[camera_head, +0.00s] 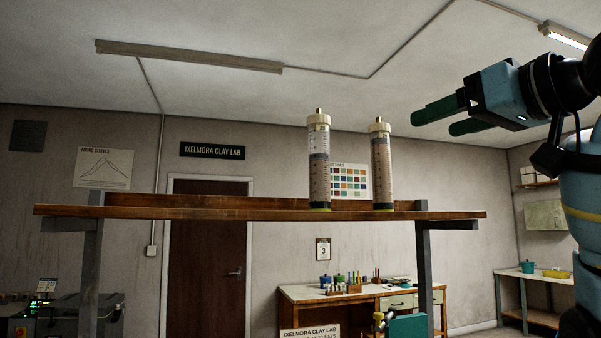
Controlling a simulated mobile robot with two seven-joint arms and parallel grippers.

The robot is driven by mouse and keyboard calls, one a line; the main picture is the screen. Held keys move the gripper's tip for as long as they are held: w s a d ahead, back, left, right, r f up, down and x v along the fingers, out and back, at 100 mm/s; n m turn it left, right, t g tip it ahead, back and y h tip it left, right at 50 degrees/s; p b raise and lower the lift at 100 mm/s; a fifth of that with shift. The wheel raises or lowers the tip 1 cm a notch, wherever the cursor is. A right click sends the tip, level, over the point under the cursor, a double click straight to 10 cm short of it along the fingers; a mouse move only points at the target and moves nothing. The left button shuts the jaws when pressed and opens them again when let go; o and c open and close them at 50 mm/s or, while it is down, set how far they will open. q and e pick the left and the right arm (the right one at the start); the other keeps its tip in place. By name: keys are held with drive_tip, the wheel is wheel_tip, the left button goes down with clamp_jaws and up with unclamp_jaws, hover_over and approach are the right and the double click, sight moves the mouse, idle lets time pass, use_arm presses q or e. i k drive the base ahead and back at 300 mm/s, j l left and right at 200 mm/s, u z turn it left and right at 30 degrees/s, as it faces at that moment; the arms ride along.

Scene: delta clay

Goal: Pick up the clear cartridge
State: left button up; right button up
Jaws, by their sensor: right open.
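Two upright cartridges with cream caps and brass tips stand side by side on a wooden shelf (260,214). The left cartridge (319,168) has a see-through upper part with scale marks, a dark band midway and greyish-brown below. The right cartridge (381,168) looks brown along most of its body. The left one looks the clearer, but both walls seem see-through. My right gripper (436,123) has green fingers, apart and empty, pointing left. In the picture it is to the right of the right cartridge, near its top, and touches neither. My left gripper is not in view.
Grey posts (424,265) hold the shelf, which has a low back board. The shelf is bare on both sides of the cartridges. Behind are a workbench (350,293) with small pots and tools, a brown door (207,260) and a side table (535,275).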

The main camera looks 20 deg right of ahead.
sight(319, 182)
drive_tip(key=i+j, duration=0.15)
drive_tip(key=i, duration=0.75)
